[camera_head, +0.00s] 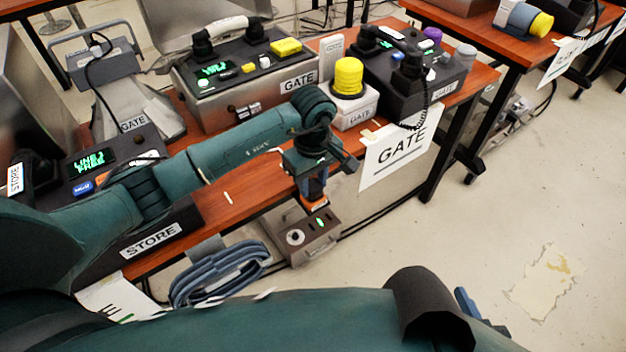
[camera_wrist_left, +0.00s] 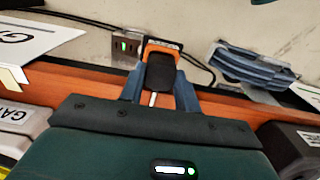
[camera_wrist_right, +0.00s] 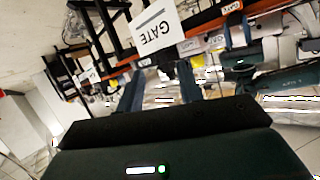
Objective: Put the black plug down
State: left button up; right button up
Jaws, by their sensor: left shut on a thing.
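My left gripper (camera_head: 316,192) is shut on the black plug (camera_wrist_left: 160,70), which sits between its two fingers in the left wrist view. An orange piece (camera_wrist_left: 162,46) with a pale label shows around the plug's far end; it also shows below the gripper in the head view (camera_head: 315,204). A grey socket box (camera_head: 309,238) with a green light is just below, beyond the table's front edge. I cannot tell whether the plug touches it. My right gripper (camera_wrist_right: 161,72) is open and empty in the right wrist view, away from the table.
The wooden table (camera_head: 262,207) carries a grey GATE phone (camera_head: 245,80), a dark GATE phone (camera_head: 415,80), a yellow-topped box (camera_head: 352,108) and a STORE phone (camera_head: 110,165). A paper GATE sign (camera_head: 400,148) hangs in front.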

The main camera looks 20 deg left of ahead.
pick_arm(q)
jog(key=shift+f+b, duration=0.35)
jog(key=shift+b, duration=0.05)
jog(key=o, duration=1)
jog(key=shift+r, duration=0.1)
